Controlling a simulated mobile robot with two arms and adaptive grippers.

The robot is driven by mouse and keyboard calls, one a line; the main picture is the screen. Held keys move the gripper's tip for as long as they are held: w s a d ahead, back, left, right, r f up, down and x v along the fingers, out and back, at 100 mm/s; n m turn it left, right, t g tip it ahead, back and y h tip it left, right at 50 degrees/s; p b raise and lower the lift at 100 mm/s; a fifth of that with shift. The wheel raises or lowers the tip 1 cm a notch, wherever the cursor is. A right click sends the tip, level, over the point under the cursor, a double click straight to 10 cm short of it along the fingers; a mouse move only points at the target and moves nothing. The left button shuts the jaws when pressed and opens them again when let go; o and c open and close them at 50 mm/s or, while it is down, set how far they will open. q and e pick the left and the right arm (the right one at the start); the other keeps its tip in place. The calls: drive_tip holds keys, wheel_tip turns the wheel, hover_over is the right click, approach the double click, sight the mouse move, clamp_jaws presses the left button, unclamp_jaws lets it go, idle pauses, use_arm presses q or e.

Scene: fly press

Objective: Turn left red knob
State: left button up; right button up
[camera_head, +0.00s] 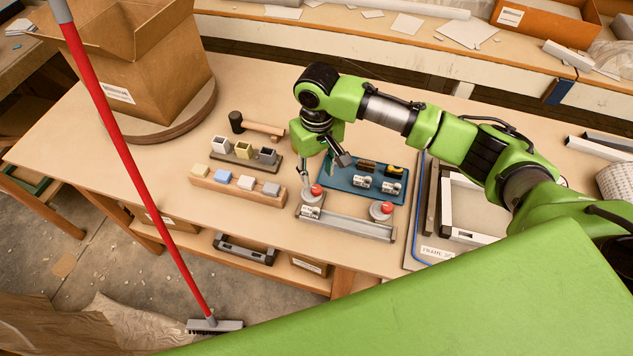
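The left red knob (316,190) sits on a round grey base at the left end of a metal press frame (346,223) on the table. The right red knob (387,208) sits on a similar base at the frame's right end. My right gripper (322,170) reaches down from above, just over the left red knob. Its fingers are spread apart, one by the left side of the knob and one up and to the right. I cannot tell whether a finger touches the knob. My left gripper is out of view.
A blue tray (348,180) with small parts lies behind the frame. Wooden racks with coloured blocks (233,186) stand to the left, with a mallet (262,128) behind them. A cardboard box (150,70) stands at the back left. A red-handled broom (135,160) leans in front.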

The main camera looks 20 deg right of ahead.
sight(317, 189)
wheel_tip(317, 189, down, 6)
drive_tip(key=shift+w+r, duration=0.1)
drive_tip(key=shift+r, duration=0.05)
drive_tip(key=shift+f, duration=0.4)
clamp_jaws()
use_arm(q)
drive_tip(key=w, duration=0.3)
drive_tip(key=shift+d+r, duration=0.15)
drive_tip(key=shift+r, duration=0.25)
